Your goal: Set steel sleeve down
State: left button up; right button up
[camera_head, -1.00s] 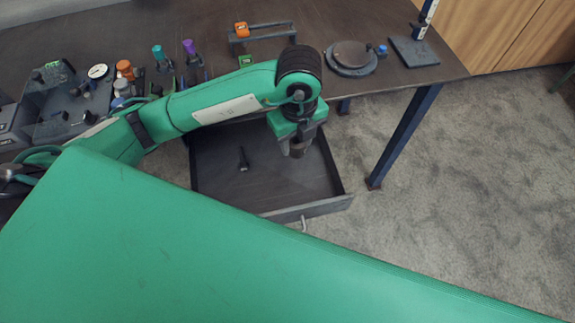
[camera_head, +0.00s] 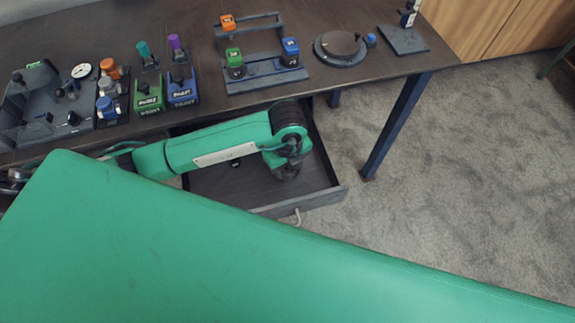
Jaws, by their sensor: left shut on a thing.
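My left arm reaches in from the left over the open drawer (camera_head: 325,194) below the table edge. My left gripper (camera_head: 287,172) points down inside the drawer's outline, toward its right part. It is shut on the steel sleeve, which is mostly hidden beneath the gripper and wrist. I cannot tell whether the sleeve touches the drawer floor. My right gripper is not in view.
A small dark piece (camera_head: 236,163) lies in the drawer, partly behind my arm. The dark table (camera_head: 330,84) above holds a rack with coloured blocks (camera_head: 262,70), a round plate (camera_head: 340,46) and several fixtures. A blue table leg (camera_head: 395,125) stands right of the drawer.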

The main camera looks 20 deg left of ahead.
pick_arm(q)
jog(key=shift+f, duration=0.25)
jog(key=o, duration=1.3)
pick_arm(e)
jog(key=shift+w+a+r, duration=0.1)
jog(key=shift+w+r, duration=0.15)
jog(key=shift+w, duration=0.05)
pick_arm(q)
jog(key=shift+r, duration=0.1)
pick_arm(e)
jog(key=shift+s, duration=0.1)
pick_arm(q)
notch_tip(320, 180, up, 12)
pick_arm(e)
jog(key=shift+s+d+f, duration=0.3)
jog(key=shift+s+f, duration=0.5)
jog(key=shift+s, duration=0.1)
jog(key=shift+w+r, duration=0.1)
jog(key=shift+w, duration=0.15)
